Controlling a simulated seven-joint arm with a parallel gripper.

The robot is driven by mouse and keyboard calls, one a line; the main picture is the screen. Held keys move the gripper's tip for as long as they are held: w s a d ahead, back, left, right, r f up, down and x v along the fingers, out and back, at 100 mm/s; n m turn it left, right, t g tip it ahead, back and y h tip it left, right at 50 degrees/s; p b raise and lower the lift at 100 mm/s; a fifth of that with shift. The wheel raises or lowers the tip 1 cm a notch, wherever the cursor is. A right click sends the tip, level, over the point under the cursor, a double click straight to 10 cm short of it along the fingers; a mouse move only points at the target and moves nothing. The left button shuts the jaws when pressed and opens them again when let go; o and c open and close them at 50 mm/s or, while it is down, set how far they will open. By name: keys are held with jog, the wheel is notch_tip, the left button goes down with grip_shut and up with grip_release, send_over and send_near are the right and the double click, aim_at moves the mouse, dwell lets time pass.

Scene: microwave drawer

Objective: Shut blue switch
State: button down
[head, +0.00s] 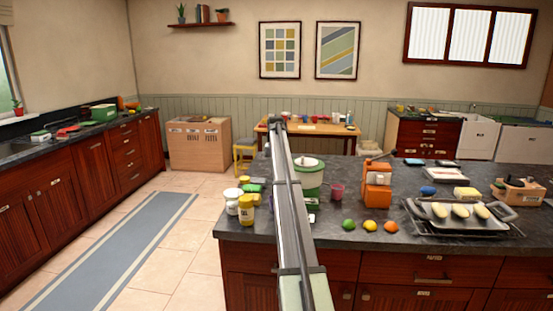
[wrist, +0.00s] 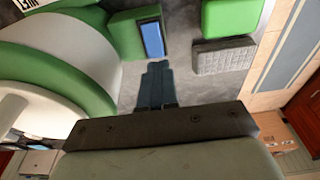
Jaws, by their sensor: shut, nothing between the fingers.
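The blue switch (wrist: 153,39) is a small blue rectangle set in a green block at the side of a green and white round appliance (wrist: 95,88) in the wrist view. My gripper (wrist: 156,66) is shut and empty, with its dark fingertips just below the switch in the picture. Whether they touch it I cannot tell. In the head view the green appliance with its white lid (head: 312,185) stands on the dark counter, partly hidden behind my arm. The switch and my fingertips cannot be made out there.
A green block (wrist: 232,18) and a grey textured block (wrist: 223,57) lie to the right of the switch. In the head view, jars (head: 246,209) stand left of my arm. An orange machine (head: 376,190), fruit (head: 369,226) and a tray (head: 455,232) are to the right.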

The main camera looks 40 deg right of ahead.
jog(key=shift+w+d+f, duration=0.15)
jog(key=shift+f, duration=1)
jog(key=shift+w+d+f, duration=0.1)
jog(key=shift+w+f, duration=0.05)
jog(key=shift+f, duration=1)
